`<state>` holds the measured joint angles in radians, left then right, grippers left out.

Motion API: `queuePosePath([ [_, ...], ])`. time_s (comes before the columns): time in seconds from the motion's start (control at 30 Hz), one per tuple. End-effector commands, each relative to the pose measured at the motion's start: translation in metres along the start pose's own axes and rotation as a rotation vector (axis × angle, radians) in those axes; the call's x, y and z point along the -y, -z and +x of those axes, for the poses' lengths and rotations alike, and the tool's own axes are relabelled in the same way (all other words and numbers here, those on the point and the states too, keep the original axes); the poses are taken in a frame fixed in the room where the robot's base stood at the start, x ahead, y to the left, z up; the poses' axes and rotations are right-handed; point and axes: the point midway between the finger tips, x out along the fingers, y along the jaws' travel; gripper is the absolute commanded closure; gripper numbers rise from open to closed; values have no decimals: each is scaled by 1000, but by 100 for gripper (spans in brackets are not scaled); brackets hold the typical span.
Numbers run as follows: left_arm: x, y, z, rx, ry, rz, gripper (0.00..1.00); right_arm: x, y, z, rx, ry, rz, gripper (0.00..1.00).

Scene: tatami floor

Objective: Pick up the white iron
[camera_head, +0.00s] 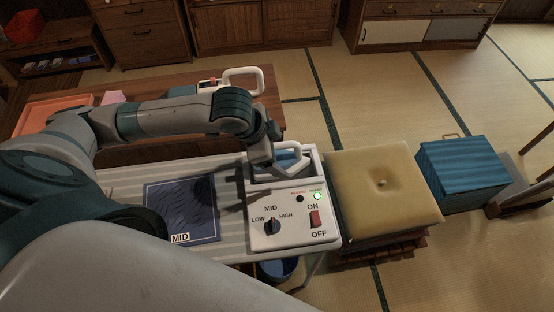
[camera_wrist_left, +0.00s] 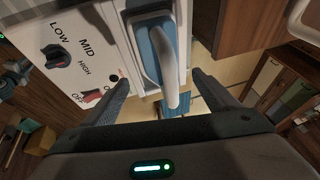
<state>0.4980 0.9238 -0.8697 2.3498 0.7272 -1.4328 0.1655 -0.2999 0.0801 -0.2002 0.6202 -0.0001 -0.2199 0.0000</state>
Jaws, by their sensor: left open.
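The white iron, with a blue upper part and a looped white handle, rests at the back of a white control box (camera_head: 296,227). Its handle and blue part (camera_head: 288,158) show in the head view, partly hidden by my left gripper (camera_head: 268,160). In the left wrist view the iron (camera_wrist_left: 158,52) lies between and beyond the fingers of my open left gripper (camera_wrist_left: 161,77). The handle's near end is between the fingertips, with a gap on both sides. The box has a LOW, MID, HIGH dial, a red switch and a lit green light. My right gripper is not in view.
A blue cloth (camera_head: 182,208) marked MID lies on the striped board (camera_head: 228,190) left of the box. A yellow cushion (camera_head: 380,187) and a blue box (camera_head: 460,172) are to the right. A white-handled object (camera_head: 241,80) stands on the wooden table behind.

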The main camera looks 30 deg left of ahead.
Motion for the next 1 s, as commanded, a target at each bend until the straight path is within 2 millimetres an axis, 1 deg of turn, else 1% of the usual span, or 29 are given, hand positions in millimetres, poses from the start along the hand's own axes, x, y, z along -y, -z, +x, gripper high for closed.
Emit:
queuePosePath([
  [0.03, 0, 0, 4, 2, -3, -2, 18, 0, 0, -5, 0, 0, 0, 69],
  [0.1, 0, 1, 13, 2, -2, -1, 18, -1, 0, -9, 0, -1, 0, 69],
  [0.2, -1, 0, 26, 2, -2, -1, 18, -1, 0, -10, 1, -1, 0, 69],
  [0.3, -1, 0, 34, 1, 0, 0, 18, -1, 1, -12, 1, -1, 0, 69],
  [0.4, 0, 0, 37, 1, 0, 1, 18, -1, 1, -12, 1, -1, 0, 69],
  [0.8, 0, 0, 37, 0, 1, 1, 18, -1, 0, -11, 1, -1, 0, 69],
  [0.83, 0, 0, 37, 0, 1, 1, 21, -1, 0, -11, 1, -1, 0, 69],
  [0.87, 0, 0, 37, 0, 1, 1, 28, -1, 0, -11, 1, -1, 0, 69],
  [0.9, 0, 0, 37, 0, 1, 1, 38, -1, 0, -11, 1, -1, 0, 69],
  [0.97, 0, 0, 37, 0, 1, 1, 52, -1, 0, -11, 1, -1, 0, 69],
  [1.0, 0, 0, 37, 0, 1, 1, 61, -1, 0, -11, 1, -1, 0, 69],
])
